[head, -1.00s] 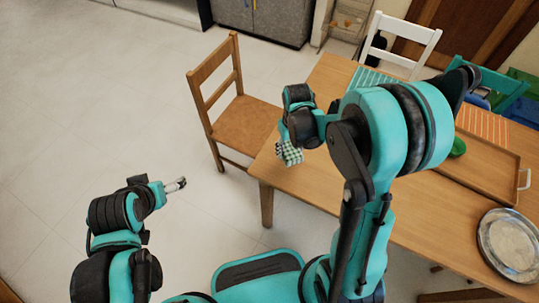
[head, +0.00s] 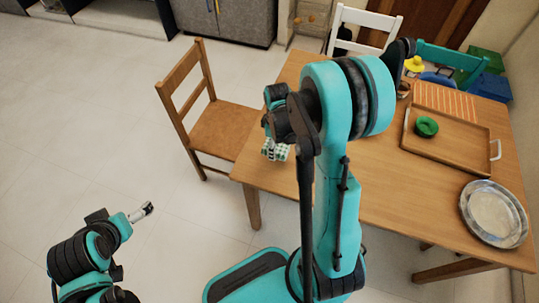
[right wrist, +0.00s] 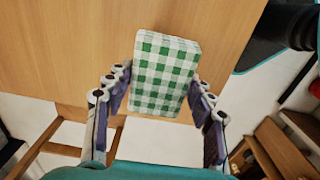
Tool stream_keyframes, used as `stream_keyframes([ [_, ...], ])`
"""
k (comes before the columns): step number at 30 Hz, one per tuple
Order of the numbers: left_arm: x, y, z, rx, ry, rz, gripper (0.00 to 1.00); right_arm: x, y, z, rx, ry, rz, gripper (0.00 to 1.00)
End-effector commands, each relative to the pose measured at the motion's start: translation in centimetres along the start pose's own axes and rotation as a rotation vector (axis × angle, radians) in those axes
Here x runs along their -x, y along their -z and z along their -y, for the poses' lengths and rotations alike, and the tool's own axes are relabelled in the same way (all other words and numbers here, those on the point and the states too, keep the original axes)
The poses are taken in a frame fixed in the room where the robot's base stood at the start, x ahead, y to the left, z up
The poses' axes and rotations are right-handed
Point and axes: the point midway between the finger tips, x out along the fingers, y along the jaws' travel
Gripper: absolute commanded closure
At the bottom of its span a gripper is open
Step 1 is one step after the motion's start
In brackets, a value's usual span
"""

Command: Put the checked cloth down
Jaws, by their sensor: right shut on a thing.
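The green-and-white checked cloth (right wrist: 165,75) is a folded block between the fingers of my right gripper (right wrist: 160,108) in the right wrist view. My right gripper is shut on it. In the head view the cloth (head: 275,151) shows at the table's near left end, with my right arm hiding part of the area. The wooden table (head: 375,200) lies beneath or behind it; I cannot tell if they touch. My left gripper (head: 142,212) is over the floor at lower left, away from the table; its jaw state is unclear.
A wooden tray (head: 455,158) holds a green ring (head: 426,126). A silver plate (head: 493,213) lies at the table's right. A striped orange mat (head: 445,98) and yellow-topped object (head: 414,66) are farther back. A wooden chair (head: 215,125) stands left, a white chair (head: 365,22) behind.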

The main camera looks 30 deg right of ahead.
Motion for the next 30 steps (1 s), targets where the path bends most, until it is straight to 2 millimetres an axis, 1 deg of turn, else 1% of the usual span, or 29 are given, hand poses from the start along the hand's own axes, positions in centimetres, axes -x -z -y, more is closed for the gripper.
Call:
stream_keyframes([
  [1, -0.4, -0.3, 0.0, 0.0, 0.0, 0.0, 0.0, -0.8, 0.9, -0.1, 0.004, 0.0, 0.0, 0.73],
  [3, -0.6, -0.4, 0.0, 0.0, 0.0, 0.0, 0.0, -1.2, 1.7, -0.2, 0.002, 0.0, 0.0, 0.73],
  [6, -0.7, -0.5, 0.0, 0.0, 0.0, 0.0, 0.0, -1.5, 2.4, -0.2, 0.001, 0.0, 0.0, 0.73],
  [8, -0.8, -0.6, 0.0, 0.0, 0.0, 0.0, 0.0, -1.7, 2.5, -0.2, 0.0, 0.0, 0.0, 0.73],
  [10, -1.1, -0.8, 0.0, 0.0, 0.0, 0.0, 0.0, -2.4, 2.5, -0.2, -0.001, 0.0, 0.0, 0.73],
  [15, -2.3, -1.6, 0.0, 0.0, 0.0, 0.0, 0.0, -5.2, 2.4, -0.3, -0.001, 0.0, 0.0, 0.73],
  [16, -2.4, -1.7, 0.0, 0.0, 0.0, 0.0, 0.0, -5.5, 2.4, -0.3, -0.001, 0.0, 0.0, 0.73],
  [24, -2.2, -1.6, 0.0, 0.0, 0.0, 0.0, 0.0, -5.4, 2.4, -0.2, -0.001, 0.0, 0.0, 0.73],
  [30, -2.8, -2.0, 0.0, 0.0, 0.0, 0.0, 0.0, -6.1, 2.4, -0.2, -0.001, 0.0, 0.0, 0.73],
])
